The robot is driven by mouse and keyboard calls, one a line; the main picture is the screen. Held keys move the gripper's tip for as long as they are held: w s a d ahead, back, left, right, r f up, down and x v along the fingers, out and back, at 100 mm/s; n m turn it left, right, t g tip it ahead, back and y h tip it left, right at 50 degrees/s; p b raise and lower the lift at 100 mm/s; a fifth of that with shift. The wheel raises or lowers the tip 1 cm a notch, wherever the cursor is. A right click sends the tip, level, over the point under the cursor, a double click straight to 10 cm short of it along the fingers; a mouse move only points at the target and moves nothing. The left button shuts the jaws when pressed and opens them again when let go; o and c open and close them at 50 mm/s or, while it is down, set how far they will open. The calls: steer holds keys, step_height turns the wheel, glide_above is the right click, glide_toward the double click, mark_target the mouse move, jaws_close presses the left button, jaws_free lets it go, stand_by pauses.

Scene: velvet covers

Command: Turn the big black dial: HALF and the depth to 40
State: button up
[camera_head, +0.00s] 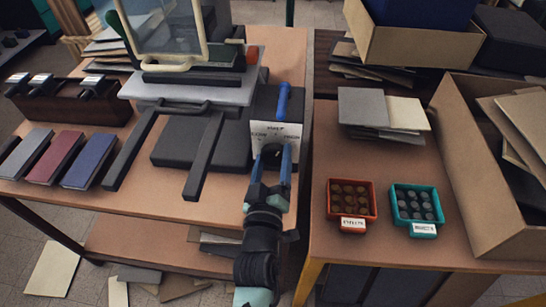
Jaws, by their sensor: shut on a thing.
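The big black dial (271,151) sits on a white labelled plate (275,130) on the front of a dark machine box (263,105). My gripper (272,162) reaches up from below, its blue fingers on either side of the dial and shut on it. The fingers and wrist hide much of the dial, so its pointer cannot be made out. The words on the plate are too small to read surely. A depth scale or the number 40 cannot be made out.
A blue lever (283,100) stands above the plate. The press (190,90) has two dark rails reaching forward. Grey, red and blue covers (52,158) lie at left. On the right table are a red tray (373,187), a teal tray (393,192) and a cardboard box (455,150).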

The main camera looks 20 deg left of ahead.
steer(key=shift+f+n, duration=0.1)
steer(key=shift+n, duration=2)
steer(key=o, duration=1.3)
steer(key=p+v, duration=0.1)
steer(key=v, duration=1.2)
